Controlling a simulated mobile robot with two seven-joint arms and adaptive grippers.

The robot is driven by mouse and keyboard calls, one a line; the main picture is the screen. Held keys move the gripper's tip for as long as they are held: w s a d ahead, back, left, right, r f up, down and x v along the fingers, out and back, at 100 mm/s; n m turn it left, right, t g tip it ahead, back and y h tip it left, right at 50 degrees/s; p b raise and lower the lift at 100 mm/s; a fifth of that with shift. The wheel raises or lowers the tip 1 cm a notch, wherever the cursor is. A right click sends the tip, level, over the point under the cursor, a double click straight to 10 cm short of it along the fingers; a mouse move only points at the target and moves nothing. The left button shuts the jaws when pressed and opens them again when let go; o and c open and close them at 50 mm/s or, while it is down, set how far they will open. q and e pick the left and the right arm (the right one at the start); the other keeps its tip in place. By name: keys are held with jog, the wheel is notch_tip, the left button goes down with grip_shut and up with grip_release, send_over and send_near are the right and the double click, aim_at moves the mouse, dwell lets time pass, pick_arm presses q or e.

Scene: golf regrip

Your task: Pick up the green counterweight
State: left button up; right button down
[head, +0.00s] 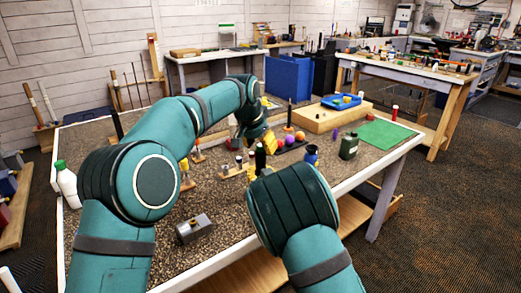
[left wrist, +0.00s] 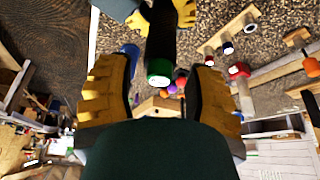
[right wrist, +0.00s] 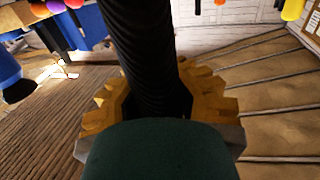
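A black ribbed grip (right wrist: 145,50) is held in my right gripper (right wrist: 160,95), with a yellow finger on either side. In the left wrist view the grip (left wrist: 162,40) points toward my left gripper. Its near end carries a green ring with a pale face (left wrist: 159,79), which looks like the green counterweight. My left gripper (left wrist: 158,70) is open, its yellow fingers apart on either side of that green end; I see no contact. In the head view my left gripper (head: 262,134) is above the dark grip (head: 260,158); my right fingers are mostly hidden by my wrist.
A wooden rack (head: 232,174) with small weights stands close by on the speckled workbench. A blue bottle (head: 311,155), dark green bottle (head: 349,146) and green mat (head: 380,134) lie to the right. A metal vise block (head: 193,228) is at front left.

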aim_at(260, 146)
pick_arm(q)
grip_shut()
notch_tip(260, 146, up, 9)
jog(key=shift+w+f, duration=0.1)
jog(key=shift+r, duration=0.55)
dwell(0.5)
pick_arm(e)
jog(key=c, duration=1)
grip_release()
